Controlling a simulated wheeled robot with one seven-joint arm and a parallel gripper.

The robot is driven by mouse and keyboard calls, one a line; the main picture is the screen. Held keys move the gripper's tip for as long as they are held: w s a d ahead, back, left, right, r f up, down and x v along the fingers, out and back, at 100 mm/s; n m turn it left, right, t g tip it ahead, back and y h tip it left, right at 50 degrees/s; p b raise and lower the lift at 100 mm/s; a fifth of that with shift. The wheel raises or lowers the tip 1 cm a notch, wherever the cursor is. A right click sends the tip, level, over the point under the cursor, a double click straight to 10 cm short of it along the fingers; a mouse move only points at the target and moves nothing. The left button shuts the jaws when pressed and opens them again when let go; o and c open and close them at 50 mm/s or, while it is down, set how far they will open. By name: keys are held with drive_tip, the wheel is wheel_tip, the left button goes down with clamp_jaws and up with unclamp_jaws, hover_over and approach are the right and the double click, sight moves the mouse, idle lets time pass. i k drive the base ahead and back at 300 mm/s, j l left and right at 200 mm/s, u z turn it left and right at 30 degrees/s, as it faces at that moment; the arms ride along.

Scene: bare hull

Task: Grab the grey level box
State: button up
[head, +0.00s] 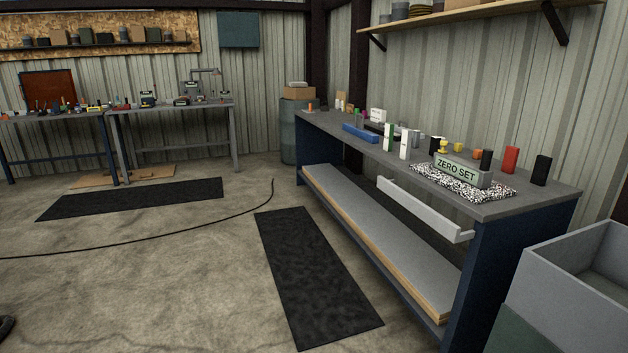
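A grey box with a pale label reading "ZERO SET" (482,178) lies on a black-and-white speckled mat (505,192) near the close end of the right workbench (540,192). It is the thing that best fits the grey level box; I cannot be sure from its look alone. A small yellow item shows just behind its left end. My gripper is not in view.
Close to the box stand a black block (541,170), a red block (510,160), a dark cylinder (486,160) and white upright blocks (405,144). A white rail (420,208) juts from the bench front. A grey bin (540,285) stands lower right. Floor left of the bench is mostly open.

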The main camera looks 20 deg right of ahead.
sight(480, 177)
drive_tip(key=i+z, duration=0.2)
drive_tip(key=i, duration=0.25)
drive_tip(key=i+j+z, duration=0.2)
drive_tip(key=i, duration=0.25)
drive_tip(key=i+z, duration=0.2)
drive_tip(key=i, duration=0.25)
drive_tip(key=i+j+z, duration=0.1)
drive_tip(key=i+z, duration=0.3)
drive_tip(key=i+j+z, duration=0.2)
drive_tip(key=i+z, duration=0.2)
drive_tip(key=i+j+z, duration=0.4)
drive_tip(key=j, duration=0.1)
drive_tip(key=i, duration=0.05)
